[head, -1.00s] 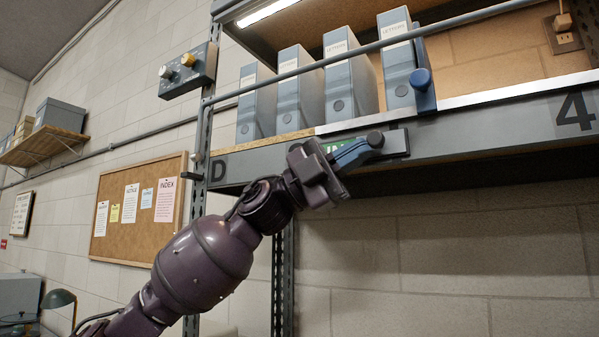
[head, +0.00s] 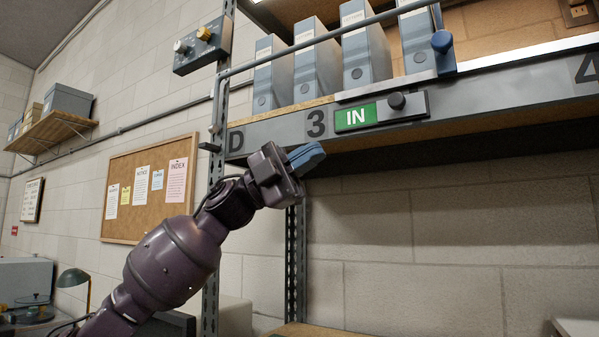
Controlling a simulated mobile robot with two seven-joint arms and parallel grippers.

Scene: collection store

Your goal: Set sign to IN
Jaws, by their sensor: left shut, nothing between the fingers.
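The sign (head: 357,117) is a dark slider plate on the front of the grey shelf edge, right of the figure 3. Its window shows green with the white word IN. Its round dark knob (head: 396,101) stands at the right of the window. My left gripper (head: 309,155) is shut and empty, with its blue fingers together. It is below and left of the sign, apart from the knob, in front of the shelf's lower edge. My right gripper is not in view.
Grey binders (head: 316,70) stand on the shelf above the sign, behind a grey rail (head: 330,36). A blue-knobbed part (head: 442,42) sits at the right end of the binders. A control box (head: 203,46) is on the left post. The wall below the shelf is clear.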

